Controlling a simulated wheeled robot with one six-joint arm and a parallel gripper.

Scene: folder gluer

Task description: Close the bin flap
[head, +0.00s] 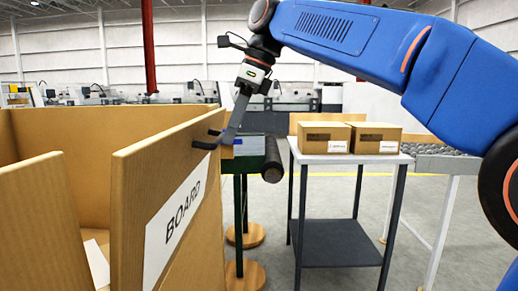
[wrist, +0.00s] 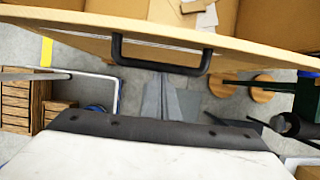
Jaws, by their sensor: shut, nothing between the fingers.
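The bin (head: 38,210) is a large brown board box at the left of the head view. Its flap (head: 125,200) is an upright panel with a white BOARD label (head: 172,228). A gap shows between the flap's near edge and the bin's left front panel, so the flap stands ajar. A black handle (head: 207,142) sits on its outer face; the handle (wrist: 160,62) also spans the middle of the wrist view. My gripper (head: 229,136) is shut and empty, on the outer side of the flap, close by the handle. I cannot tell whether the fingertips (wrist: 168,85) touch it.
A grey table (head: 350,159) with two cartons (head: 324,137) stands to the right, with a roller conveyor (head: 446,164) beyond it. A green stand (head: 239,215) with a dark roller (head: 272,160) is just behind my gripper. Wooden crates (wrist: 17,100) show at the wrist view's left.

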